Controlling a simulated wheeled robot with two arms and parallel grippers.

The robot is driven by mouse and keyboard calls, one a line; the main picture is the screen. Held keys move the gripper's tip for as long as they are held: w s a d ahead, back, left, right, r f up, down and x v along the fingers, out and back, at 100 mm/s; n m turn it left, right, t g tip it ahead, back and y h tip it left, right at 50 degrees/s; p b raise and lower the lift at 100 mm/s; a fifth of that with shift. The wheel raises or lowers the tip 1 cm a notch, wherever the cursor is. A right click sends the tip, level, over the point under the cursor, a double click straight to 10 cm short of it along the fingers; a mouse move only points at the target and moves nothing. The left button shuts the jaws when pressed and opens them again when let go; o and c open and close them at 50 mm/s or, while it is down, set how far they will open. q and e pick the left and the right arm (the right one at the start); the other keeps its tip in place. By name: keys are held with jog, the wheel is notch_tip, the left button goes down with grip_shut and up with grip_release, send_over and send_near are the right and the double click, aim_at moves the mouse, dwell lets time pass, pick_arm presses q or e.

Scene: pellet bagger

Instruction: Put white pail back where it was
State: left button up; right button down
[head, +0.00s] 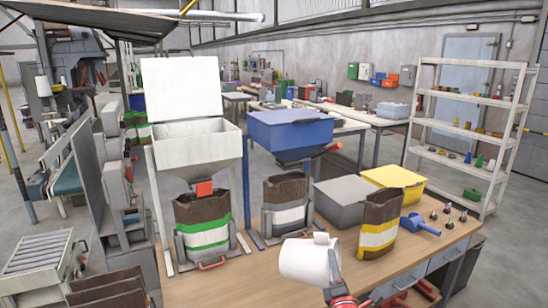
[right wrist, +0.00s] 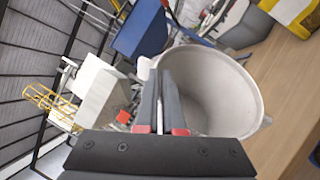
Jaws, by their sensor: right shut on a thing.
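The white pail (head: 303,260) is at the front middle of the head view, tipped well over, over the wooden bench top (head: 220,284). I cannot tell whether it touches the bench. My right gripper (head: 336,286) is at its right side, shut on it. In the right wrist view the dark fingers (right wrist: 161,100) close at the near wall of the pail (right wrist: 241,82). Its round mouth faces the camera, and the inside that shows looks empty. The pail's underside is hidden. My left gripper is in no view.
A white hopper (head: 200,150) and a blue hopper (head: 290,128) stand behind, with bags (head: 202,222) below. A yellow-striped bag (head: 380,222), blue scoop (head: 420,225), grey bin (head: 340,203) and yellow bin (head: 395,182) are to the right. The bench left of the pail is clear.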

jog(key=s+f+b, duration=0.1)
jog(key=s+f, duration=1.8)
jog(key=s, duration=0.3)
jog(key=shift+d+h, duration=0.4)
jog(key=shift+f, duration=0.1)
